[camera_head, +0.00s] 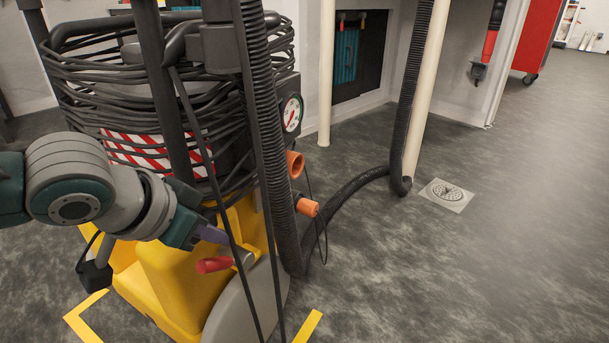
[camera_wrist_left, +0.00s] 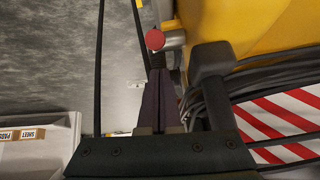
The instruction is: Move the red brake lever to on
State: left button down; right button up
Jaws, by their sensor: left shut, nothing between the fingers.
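The red brake lever (camera_head: 213,265) has a red grip on a short grey arm, low on the yellow base of the extraction machine, beside a grey wheel. In the left wrist view the lever's round red end (camera_wrist_left: 155,40) shows just beyond the fingertips. My left gripper (camera_head: 222,236) reaches in from the left, its dark fingers shut and empty, just above the lever in the head view. In the wrist view the shut fingers (camera_wrist_left: 158,74) point at the lever; whether they touch it I cannot tell. My right gripper is in neither view.
The machine's yellow base (camera_head: 180,285) carries a drum wrapped in black cables and a gauge (camera_head: 291,114). A ribbed hose (camera_head: 345,195) and thin hanging cables pass close by the lever. Orange pipe ends (camera_head: 307,207) stick out at right.

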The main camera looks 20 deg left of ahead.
aim_at(208, 258)
pick_arm(q)
jog(key=shift+s+a+f, duration=0.15)
jog(key=shift+s+f, duration=0.4)
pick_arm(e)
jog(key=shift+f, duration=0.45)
pick_arm(q)
jog(key=shift+w, duration=0.1)
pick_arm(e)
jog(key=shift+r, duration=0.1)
pick_arm(q)
jog(key=shift+f+t, duration=0.15)
jog(key=shift+t, duration=0.15)
jog(key=shift+s+f+t+p, duration=0.2)
jog(key=shift+s+t+p, duration=0.1)
jog(key=shift+s+p, duration=0.55)
jog(key=shift+s+f, duration=0.2)
jog(key=shift+f, duration=0.05)
jog(key=shift+w, duration=0.2)
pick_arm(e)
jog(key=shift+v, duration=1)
pick_arm(q)
jog(key=shift+a, duration=0.1)
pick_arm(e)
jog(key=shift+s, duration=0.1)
